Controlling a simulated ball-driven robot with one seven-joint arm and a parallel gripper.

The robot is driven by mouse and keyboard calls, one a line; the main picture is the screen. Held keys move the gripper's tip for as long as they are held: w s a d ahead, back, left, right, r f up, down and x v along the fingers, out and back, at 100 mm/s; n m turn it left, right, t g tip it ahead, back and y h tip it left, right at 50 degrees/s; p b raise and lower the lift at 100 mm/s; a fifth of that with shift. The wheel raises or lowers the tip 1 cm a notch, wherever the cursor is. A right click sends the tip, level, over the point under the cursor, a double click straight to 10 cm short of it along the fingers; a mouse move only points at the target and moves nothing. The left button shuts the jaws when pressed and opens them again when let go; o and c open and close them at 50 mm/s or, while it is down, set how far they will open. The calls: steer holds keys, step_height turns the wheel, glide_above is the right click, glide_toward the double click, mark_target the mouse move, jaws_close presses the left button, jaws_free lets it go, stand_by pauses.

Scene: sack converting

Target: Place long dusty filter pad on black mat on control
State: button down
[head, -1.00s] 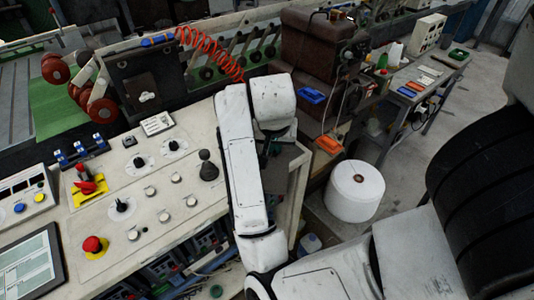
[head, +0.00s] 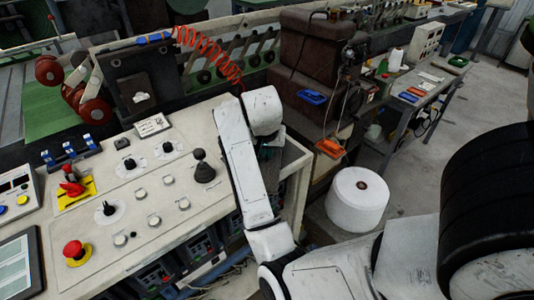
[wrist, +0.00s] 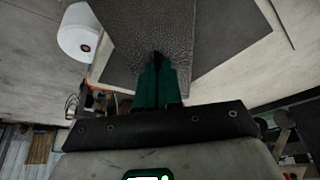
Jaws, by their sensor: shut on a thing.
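My gripper (wrist: 157,75) has dark green fingers, shut on a dark grey, finely textured pad (wrist: 140,30), which I take to be the long dusty filter pad. The pad reaches away from the fingertips to the top of the wrist view. A flat, smoother dark grey mat (wrist: 225,35) lies on the pale control desk (wrist: 285,65), partly behind the pad. In the head view, the mat (head: 293,152) shows at the desk's right end. My arm hides most of the gripper and the pad there. I cannot tell whether the pad touches the mat.
The control desk (head: 150,235) carries a black joystick (head: 203,168), a red button (head: 75,250) and several knobs left of my arm. A white roll (head: 357,200) stands right of the desk. Grey floor shows at right.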

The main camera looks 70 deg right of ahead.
steer(key=shift+f, duration=0.45)
steer(key=c, duration=1.8)
jaws_free()
steer(key=shift+f, duration=0.2)
steer(key=o, duration=0.5)
steer(key=shift+r, duration=0.1)
